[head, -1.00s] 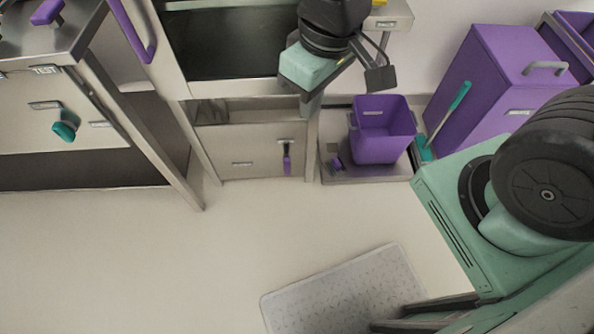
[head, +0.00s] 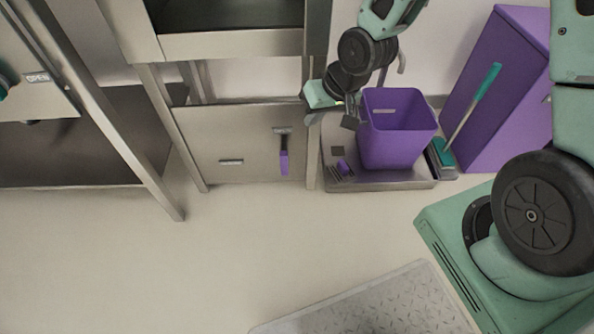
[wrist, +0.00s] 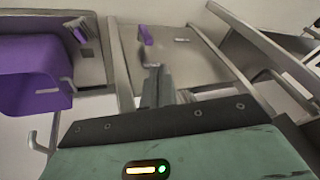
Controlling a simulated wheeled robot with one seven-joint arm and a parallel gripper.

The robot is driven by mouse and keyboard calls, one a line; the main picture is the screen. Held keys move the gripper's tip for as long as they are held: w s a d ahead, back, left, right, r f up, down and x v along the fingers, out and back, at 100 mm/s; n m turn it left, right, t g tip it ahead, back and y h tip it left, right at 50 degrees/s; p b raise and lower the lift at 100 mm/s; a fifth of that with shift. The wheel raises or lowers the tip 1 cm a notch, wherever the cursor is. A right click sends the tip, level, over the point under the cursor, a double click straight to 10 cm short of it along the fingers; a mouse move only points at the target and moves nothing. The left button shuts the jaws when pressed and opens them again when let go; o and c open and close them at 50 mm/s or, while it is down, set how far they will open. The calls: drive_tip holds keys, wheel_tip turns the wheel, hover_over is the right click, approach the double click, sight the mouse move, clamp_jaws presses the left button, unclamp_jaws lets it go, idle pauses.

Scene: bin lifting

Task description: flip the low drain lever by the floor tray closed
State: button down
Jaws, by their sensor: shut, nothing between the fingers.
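The drain lever (head: 284,160) has a purple grip and hangs straight down from a metal pivot on the low steel panel (head: 205,142), just left of the floor tray (head: 385,186). In the wrist view the lever's purple grip (wrist: 146,35) shows beyond the fingers, with its metal pivot nearer to them. My gripper (head: 309,120) is shut and empty, above and right of the lever near the panel's right post. In the wrist view its fingers (wrist: 160,78) point toward the pivot. I cannot tell if they touch it.
A purple bin (head: 395,135) stands on the tray, right of my gripper, beside a small purple part (head: 343,167). A teal-handled brush (head: 474,102) and a tall purple cabinet (head: 502,95) are farther right. A steel leg (head: 160,190) stands left.

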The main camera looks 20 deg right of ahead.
sight(284, 160)
drive_tip(key=w+d+f+m+t+b, duration=0.1)
drive_tip(key=w+d+f+b, duration=0.1)
drive_tip(key=f+b, duration=0.3)
drive_tip(key=w+d+f+m+t+b, duration=0.1)
drive_tip(key=d+f+b, duration=0.3)
drive_tip(key=f, duration=1)
drive_tip(key=shift+w+d+m+y+b, duration=0.4)
drive_tip(key=shift+w+m+b, duration=0.3)
drive_tip(key=shift+b, duration=0.4)
drive_tip(key=shift+a, duration=0.1)
drive_tip(key=w+a+f+b, duration=0.6)
drive_tip(key=a+f+b, duration=0.1)
drive_tip(key=f+b, duration=0.1)
drive_tip(key=shift+b, duration=0.4)
drive_tip(key=shift+w+a+r, duration=0.1)
drive_tip(key=shift+a+r+h+p, duration=0.1)
drive_tip(key=shift+a+h+p, duration=0.15)
drive_tip(key=shift+p, duration=0.3)
